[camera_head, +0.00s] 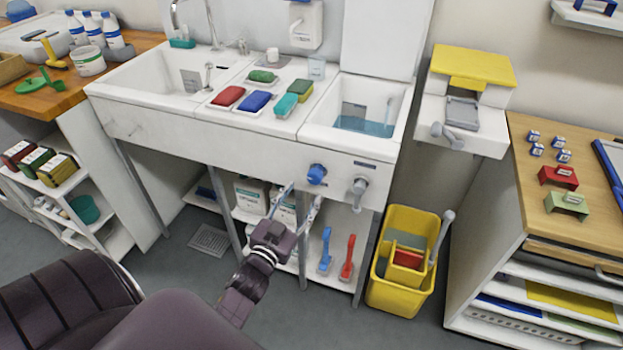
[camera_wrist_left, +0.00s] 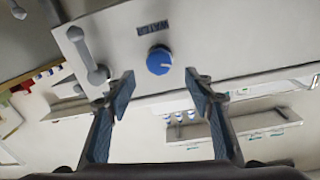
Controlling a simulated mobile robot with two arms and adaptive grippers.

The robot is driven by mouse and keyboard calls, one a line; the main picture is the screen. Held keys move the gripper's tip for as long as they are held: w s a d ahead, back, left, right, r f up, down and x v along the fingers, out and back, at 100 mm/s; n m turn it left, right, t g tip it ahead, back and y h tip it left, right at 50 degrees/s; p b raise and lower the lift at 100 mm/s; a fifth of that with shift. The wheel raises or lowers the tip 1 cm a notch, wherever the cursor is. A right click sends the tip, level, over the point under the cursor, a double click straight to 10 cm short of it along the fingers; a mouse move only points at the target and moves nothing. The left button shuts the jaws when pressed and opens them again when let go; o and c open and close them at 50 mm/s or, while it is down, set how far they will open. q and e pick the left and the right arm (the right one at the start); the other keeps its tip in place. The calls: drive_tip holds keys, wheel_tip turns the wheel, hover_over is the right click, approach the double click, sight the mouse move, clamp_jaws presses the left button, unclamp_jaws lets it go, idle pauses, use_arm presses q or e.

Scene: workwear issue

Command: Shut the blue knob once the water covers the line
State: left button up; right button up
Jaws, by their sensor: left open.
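The blue knob (camera_head: 316,174) is on the white front panel of the sink unit, below the right basin (camera_head: 400,110). In the left wrist view the blue knob (camera_wrist_left: 159,60) sits beside a "WATER" label, ahead of and between my fingertips. My left gripper (camera_head: 302,196) is open and empty, just in front of and below the knob, apart from it. Blue water (camera_head: 362,125) stands in the right basin. A dark patch shows on the basin's back wall above the water; I cannot make out the line. My right gripper is not in view.
A grey lever handle (camera_head: 358,190) sticks out right of the knob. Sponges and brushes, such as a blue one (camera_head: 254,101), lie on the ledge between the basins. A yellow bucket (camera_head: 405,260) stands on the floor at the right. The floor in front is clear.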

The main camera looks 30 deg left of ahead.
sight(313, 180)
use_arm(q)
drive_tip(key=w, duration=0.4)
drive_tip(key=w+a, duration=0.1)
drive_tip(key=w, duration=0.1)
drive_tip(key=shift+w+a, duration=0.1)
drive_tip(key=shift+w, duration=0.2)
drive_tip(key=c, duration=1.2)
